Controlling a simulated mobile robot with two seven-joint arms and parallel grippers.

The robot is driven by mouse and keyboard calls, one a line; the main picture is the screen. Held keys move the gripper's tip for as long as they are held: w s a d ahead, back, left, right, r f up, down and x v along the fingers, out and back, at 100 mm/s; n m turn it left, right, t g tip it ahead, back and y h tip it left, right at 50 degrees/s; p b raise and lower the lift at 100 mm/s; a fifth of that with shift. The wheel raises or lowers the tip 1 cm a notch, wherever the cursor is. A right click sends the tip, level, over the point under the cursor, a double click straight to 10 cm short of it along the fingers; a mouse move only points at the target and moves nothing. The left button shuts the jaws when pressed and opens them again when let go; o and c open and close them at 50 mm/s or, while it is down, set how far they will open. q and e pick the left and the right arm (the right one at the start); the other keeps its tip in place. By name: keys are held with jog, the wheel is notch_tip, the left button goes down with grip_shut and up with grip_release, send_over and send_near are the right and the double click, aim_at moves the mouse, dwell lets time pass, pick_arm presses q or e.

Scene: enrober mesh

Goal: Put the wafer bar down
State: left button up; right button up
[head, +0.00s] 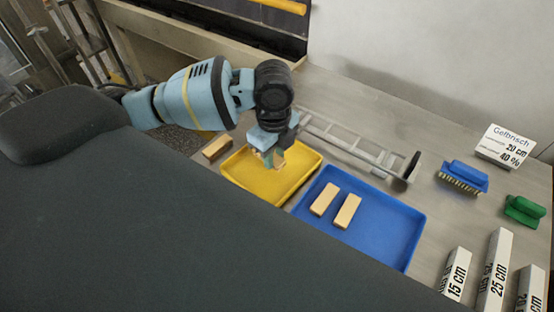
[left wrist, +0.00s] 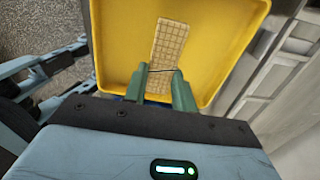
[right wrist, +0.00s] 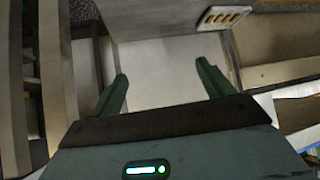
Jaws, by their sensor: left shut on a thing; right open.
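The wafer bar (left wrist: 170,45) is pale tan with a grid pattern. My left gripper (left wrist: 162,74) is shut on it near one end, over the yellow tray (left wrist: 112,30). In the head view the left gripper (head: 270,153) points down into the yellow tray (head: 245,180), with the held bar (head: 280,161) partly hidden by the fingers. I cannot tell whether the bar touches the tray floor. My right gripper (right wrist: 163,72) shows only in the right wrist view, open with nothing between its fingers.
A blue tray (head: 402,225) holds two bars (head: 335,205) right of the yellow tray. Another bar (head: 217,147) lies left of it. A metal rail frame (head: 345,145) lies behind. A blue brush (head: 463,177), green brush (head: 524,210), sign (head: 506,146) and labelled blocks (head: 495,275) stand right.

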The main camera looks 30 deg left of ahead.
aim_at(276, 156)
pick_arm(q)
jog(key=shift+w+d, duration=0.1)
jog(key=shift+w, duration=0.25)
jog(key=shift+f, duration=1.75)
jog(key=shift+f, duration=0.2)
jog(key=o, duration=0.8)
jog(key=shift+c, duration=0.2)
jog(key=shift+r, duration=0.15)
notch_tip(276, 156, up, 12)
jog(key=shift+r+p, duration=0.1)
jog(key=shift+p, duration=0.3)
